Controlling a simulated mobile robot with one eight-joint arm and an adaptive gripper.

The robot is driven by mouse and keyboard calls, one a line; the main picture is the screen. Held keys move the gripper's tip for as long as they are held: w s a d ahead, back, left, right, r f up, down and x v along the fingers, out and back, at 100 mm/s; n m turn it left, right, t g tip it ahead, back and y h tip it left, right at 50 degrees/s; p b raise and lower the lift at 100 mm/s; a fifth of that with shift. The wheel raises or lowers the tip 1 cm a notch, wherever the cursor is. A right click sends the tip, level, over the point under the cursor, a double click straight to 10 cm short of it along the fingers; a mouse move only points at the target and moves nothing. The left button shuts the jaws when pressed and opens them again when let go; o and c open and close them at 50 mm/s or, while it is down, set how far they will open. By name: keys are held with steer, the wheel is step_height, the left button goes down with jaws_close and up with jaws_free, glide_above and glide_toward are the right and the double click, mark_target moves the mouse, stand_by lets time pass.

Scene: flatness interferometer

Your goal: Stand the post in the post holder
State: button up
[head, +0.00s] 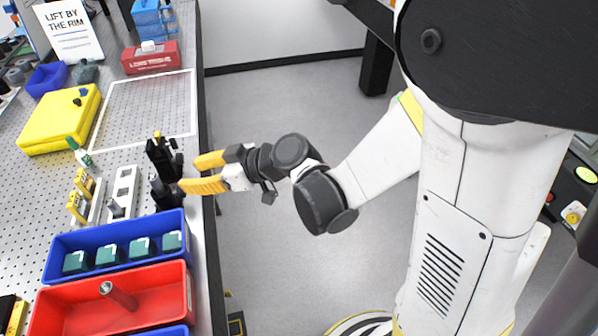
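My gripper (190,174) has yellow fingers and reaches left over the bench's right edge. Its fingers are apart, with nothing clearly seen between them. The fingertips are close beside two upright black fittings, a rear one (160,157) and a front one (162,192); I cannot tell whether they touch. One of these may be the post holder, but I cannot tell which. A metal post (118,295) with a round end lies tilted in the red bin (62,309), away from my gripper.
A blue tray (60,246) holds several green-topped blocks. A white slotted rack (124,187) stands left of the fittings. A yellow case (58,118), a red box (150,62) and a sign (68,30) are farther back. The outlined bench area (148,105) is mostly clear.

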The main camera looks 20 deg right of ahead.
steer(key=s+d+r+m+h, duration=0.2)
steer(key=s+d+m+h, duration=0.3)
steer(key=d, duration=0.7)
steer(key=s+d+r+m+h, duration=0.2)
steer(key=s+d+m+h, duration=0.4)
steer(key=s+d, duration=0.3)
steer(key=d, duration=0.3)
steer(key=shift+s+r, duration=0.15)
steer(key=shift+r, duration=0.1)
steer(key=shift+d, duration=0.1)
steer(key=shift+f+b, duration=0.55)
